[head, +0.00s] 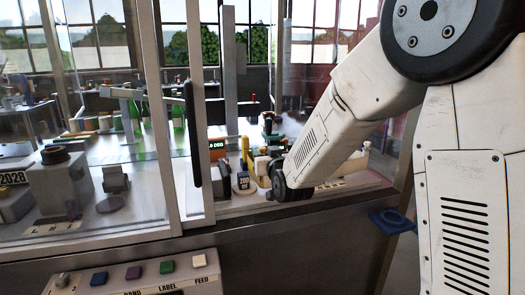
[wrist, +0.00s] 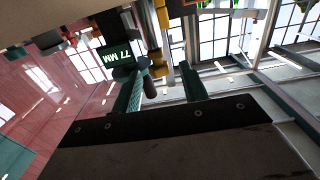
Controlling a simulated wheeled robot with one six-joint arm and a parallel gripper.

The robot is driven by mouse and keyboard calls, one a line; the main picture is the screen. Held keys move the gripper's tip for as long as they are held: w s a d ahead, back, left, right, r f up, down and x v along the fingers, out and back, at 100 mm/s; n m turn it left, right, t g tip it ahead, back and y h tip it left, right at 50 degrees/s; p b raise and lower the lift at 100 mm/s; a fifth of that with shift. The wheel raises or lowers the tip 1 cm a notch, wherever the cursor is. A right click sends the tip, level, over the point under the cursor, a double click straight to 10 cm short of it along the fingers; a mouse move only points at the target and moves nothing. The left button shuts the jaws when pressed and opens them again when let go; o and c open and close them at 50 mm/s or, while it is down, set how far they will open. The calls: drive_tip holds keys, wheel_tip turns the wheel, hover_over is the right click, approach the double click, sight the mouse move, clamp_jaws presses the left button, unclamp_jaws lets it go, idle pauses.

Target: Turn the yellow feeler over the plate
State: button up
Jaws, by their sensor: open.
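The yellow feeler (head: 245,152) stands upright behind the open gap in the glass enclosure, left of my wrist in the head view. In the wrist view, a yellow bar (wrist: 162,20) runs down from the top edge toward the gap between my gripper's fingers. My gripper (wrist: 164,68) is open, its two green fingers apart, with the yellow part close to their tips. I cannot tell whether they touch. In the head view my dark wrist hides most of the fingers. I cannot clearly pick out the plate in either view.
A dark block marked 200 (head: 243,182) stands just left of my wrist. A display reading 77 MM (wrist: 115,57) is close to the left finger. The glass door's dark handle (head: 192,134) and frame stand left of the gap. A button panel (head: 140,276) lies below.

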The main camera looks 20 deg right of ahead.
sight(263, 148)
drive_tip(key=shift+w, duration=1.6)
clamp_jaws()
drive_tip(key=shift+d+n+y, duration=0.1)
drive_tip(key=shift+n+y, duration=0.3)
drive_tip(key=shift+y, duration=0.2)
drive_tip(key=n+y, duration=0.2)
drive_tip(key=y, duration=0.1)
drive_tip(key=shift+g, duration=0.3)
drive_tip(key=n+g+y, duration=0.2)
drive_tip(key=n+y, duration=0.1)
drive_tip(key=y, duration=0.2)
drive_tip(key=shift+n+y, duration=0.3)
drive_tip(key=shift+n, duration=0.1)
drive_tip(key=n+g+y, duration=0.5)
drive_tip(key=shift+g, duration=0.4)
drive_tip(key=shift+n+g+y, duration=0.3)
drive_tip(key=shift+g+y, duration=0.1)
drive_tip(key=shift+y, duration=0.1)
